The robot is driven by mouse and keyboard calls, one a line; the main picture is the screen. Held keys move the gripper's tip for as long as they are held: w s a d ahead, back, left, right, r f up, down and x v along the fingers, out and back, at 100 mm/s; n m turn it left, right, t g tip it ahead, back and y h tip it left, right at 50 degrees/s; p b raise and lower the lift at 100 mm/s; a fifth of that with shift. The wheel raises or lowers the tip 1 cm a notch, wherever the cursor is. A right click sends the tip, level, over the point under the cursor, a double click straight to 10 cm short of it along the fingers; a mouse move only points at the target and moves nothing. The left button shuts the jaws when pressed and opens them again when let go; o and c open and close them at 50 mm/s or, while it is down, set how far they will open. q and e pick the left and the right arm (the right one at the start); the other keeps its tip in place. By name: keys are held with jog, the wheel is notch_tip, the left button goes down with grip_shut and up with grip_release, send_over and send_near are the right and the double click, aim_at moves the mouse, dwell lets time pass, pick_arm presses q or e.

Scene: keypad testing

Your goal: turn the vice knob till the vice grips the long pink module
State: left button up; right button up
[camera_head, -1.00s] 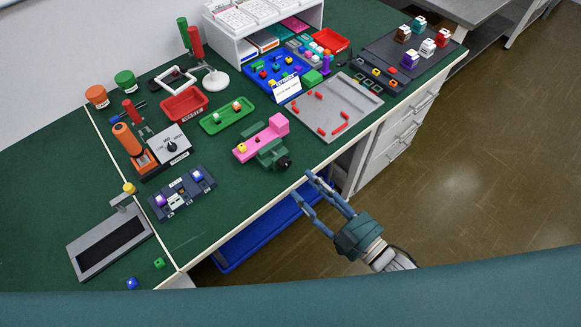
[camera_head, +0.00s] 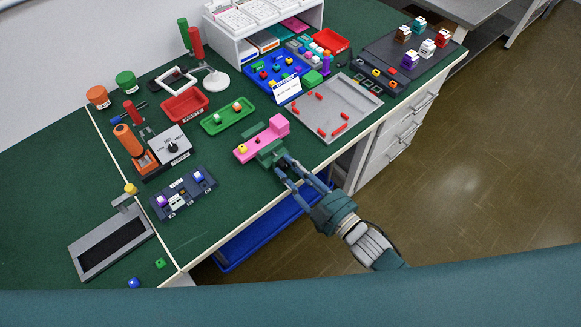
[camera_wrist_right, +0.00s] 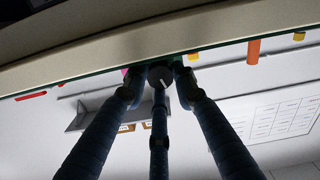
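The long pink module (camera_head: 250,148) lies on the green bench, with a raised pink block at its far end and a small yellow piece near its left end. It sits at the green vice (camera_head: 268,157); I cannot tell whether the jaws touch it. The vice's dark round knob (camera_wrist_right: 160,74) faces the bench's front edge and shows a white mark in the right wrist view. My right gripper (camera_head: 281,170) is at the knob, its fingers open on either side and a third finger below. Contact with the knob is unclear. My left gripper is not in view.
A grey tray with red pieces (camera_head: 352,92) lies right of the vice. A green tray (camera_head: 211,124) and a dark panel with lit buttons (camera_head: 165,212) lie left. A blue bin (camera_head: 234,256) is below the bench's front edge.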

jog(key=shift+a+r, duration=0.15)
jog(key=shift+r, duration=0.2)
grip_shut()
jog(key=shift+r+m+p, duration=0.15)
jog(key=shift+m+p, duration=0.35)
jog(key=shift+m, duration=0.2)
jog(key=shift+w+m, duration=0.1)
jog(key=shift+m, duration=0.5)
jog(key=shift+m+p, duration=0.3)
jog(key=shift+m, duration=0.5)
jog(key=o, duration=1)
grip_release()
jog(key=shift+f, duration=0.25)
